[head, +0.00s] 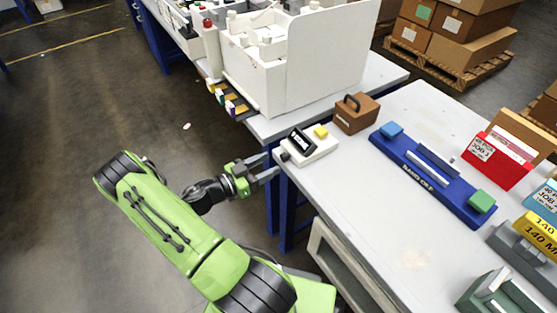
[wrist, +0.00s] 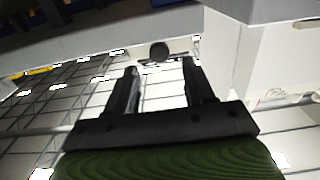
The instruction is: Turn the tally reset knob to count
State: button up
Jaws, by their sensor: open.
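The tally unit (head: 313,148) is a small white box with a tilted black display and a yellow block on top. It sits at the left corner of the light grey table. A small dark knob (head: 285,157) sticks out from its left side, and a dark round knob (wrist: 159,50) shows in the wrist view. My gripper (head: 270,166) is open and empty just left of the table corner, its fingers pointing at the knob. In the wrist view the knob appears beyond and between the fingertips (wrist: 160,66), apart from them. Its count mark cannot be read.
A brown box with a handle (head: 356,114) stands behind the tally unit. A blue tray (head: 430,172) lies to the right. A large white machine (head: 262,80) stands on the table behind. The grey table edge (head: 318,205) is close to my gripper; open floor lies left.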

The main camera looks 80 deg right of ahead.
aim_at(282, 158)
jog(key=x, duration=0.5)
jog(key=shift+a, duration=0.1)
grip_shut()
jog(key=shift+w+n+b, duration=0.1)
jog(key=shift+n+b, duration=0.2)
jog(key=shift+n, duration=0.4)
grip_release()
jog(key=p+v, duration=0.1)
jog(key=v, duration=1.4)
jog(key=shift+w+a+p, duration=0.2)
jog(key=shift+w+p, duration=0.05)
jog(key=shift+p, duration=0.15)
